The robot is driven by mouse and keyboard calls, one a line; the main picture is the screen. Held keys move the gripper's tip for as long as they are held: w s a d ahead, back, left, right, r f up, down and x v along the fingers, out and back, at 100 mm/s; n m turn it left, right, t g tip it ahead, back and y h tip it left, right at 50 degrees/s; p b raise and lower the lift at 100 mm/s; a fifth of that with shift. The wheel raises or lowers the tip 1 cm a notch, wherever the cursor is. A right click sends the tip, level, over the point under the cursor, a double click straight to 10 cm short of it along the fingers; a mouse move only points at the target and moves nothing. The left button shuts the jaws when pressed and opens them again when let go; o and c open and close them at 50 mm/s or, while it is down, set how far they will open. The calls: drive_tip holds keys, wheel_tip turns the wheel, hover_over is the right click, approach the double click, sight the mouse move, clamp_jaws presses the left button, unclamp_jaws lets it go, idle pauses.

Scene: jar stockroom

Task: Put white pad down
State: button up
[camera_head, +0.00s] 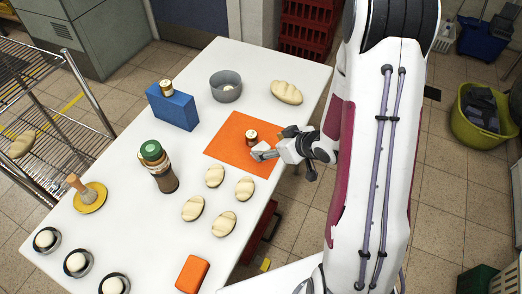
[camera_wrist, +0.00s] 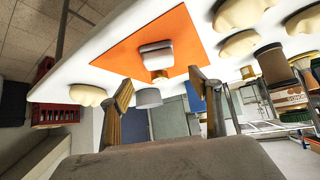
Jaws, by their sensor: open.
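The white pad (camera_wrist: 155,52) is a small, pale, rounded block with a grey edge, resting on the orange mat (camera_wrist: 125,50) in the wrist view. The mat also shows in the head view (camera_head: 223,140), where the pad is hard to tell apart from my gripper (camera_head: 264,152). A small jar with a pale lid (camera_head: 251,136) stands on the mat beside the pad. My gripper is low at the mat's right edge. In the wrist view its two fingers (camera_wrist: 165,98) are spread wide with nothing gripped between them.
A blue box (camera_head: 174,107) with a jar on top, a grey bowl (camera_head: 226,86) and a loaf (camera_head: 287,92) stand behind. Several buns (camera_head: 214,176) lie just in front of the mat. A green-lidded brown jar (camera_head: 157,166) stands left. An orange block (camera_head: 192,274) is at the front.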

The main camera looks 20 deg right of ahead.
sight(261, 147)
drive_tip(key=shift+x, duration=1.3)
drive_tip(key=shift+f, duration=0.1)
drive_tip(key=shift+s+f+x, duration=0.1)
drive_tip(key=shift+x, duration=0.6)
drive_tip(key=shift+s+f+x, duration=0.1)
drive_tip(key=shift+x, duration=1.7)
drive_tip(key=shift+d, duration=0.15)
drive_tip(key=c, duration=1.2)
drive_tip(key=shift+r, duration=0.15)
